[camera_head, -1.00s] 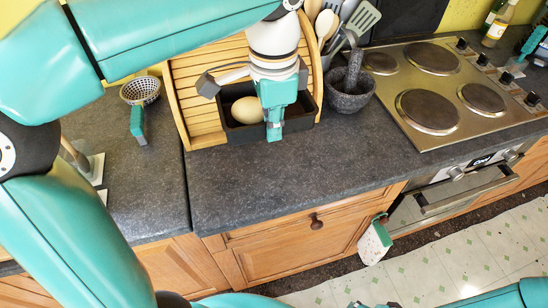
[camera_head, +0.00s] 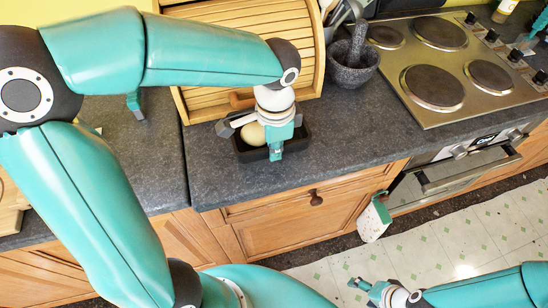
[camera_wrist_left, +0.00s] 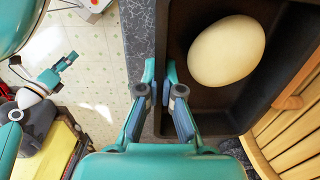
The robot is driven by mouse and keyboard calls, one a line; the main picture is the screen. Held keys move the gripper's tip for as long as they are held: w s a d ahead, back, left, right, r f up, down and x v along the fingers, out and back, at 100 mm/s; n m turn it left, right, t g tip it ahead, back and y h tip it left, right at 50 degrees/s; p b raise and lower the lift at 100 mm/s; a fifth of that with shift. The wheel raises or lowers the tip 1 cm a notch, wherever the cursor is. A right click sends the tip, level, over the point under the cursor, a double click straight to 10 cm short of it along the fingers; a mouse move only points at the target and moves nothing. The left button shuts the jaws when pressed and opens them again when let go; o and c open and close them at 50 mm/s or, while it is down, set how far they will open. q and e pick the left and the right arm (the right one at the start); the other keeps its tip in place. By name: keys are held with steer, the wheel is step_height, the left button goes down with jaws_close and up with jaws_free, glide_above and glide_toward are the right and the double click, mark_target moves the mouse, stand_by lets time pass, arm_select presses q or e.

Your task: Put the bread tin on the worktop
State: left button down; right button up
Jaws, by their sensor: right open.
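The bread tin (camera_head: 300,142) is dark and rectangular, with a pale egg-shaped thing (camera_head: 255,134) in it. It is in front of the bread bin, over the grey worktop (camera_head: 240,185). I cannot tell whether its base touches the worktop. My left gripper (camera_head: 275,156) is at the tin's front wall. In the left wrist view the two fingers (camera_wrist_left: 161,85) are close together on either side of the tin's wall (camera_wrist_left: 160,45), gripping it. My right gripper (camera_head: 375,288) is open and empty, low over the floor and away from the worktop.
The wooden bread bin (camera_head: 240,62) with slatted front stands right behind the tin. A stone mortar (camera_head: 352,70) and the steel hob (camera_head: 440,70) are to the right. Worktop is clear in front and to the right of the tin. A cloth (camera_head: 374,220) hangs below the edge.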

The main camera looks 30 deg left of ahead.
mark_target(274, 168)
arm_select(q)
steer(key=shift+f, duration=2.05)
steer(key=shift+f, duration=0.15)
steer(key=c, duration=1.3)
jaws_free()
step_height(274, 168, up, 12)
steer(key=shift+s+d+r, duration=0.1)
steer(key=shift+d+r, duration=0.05)
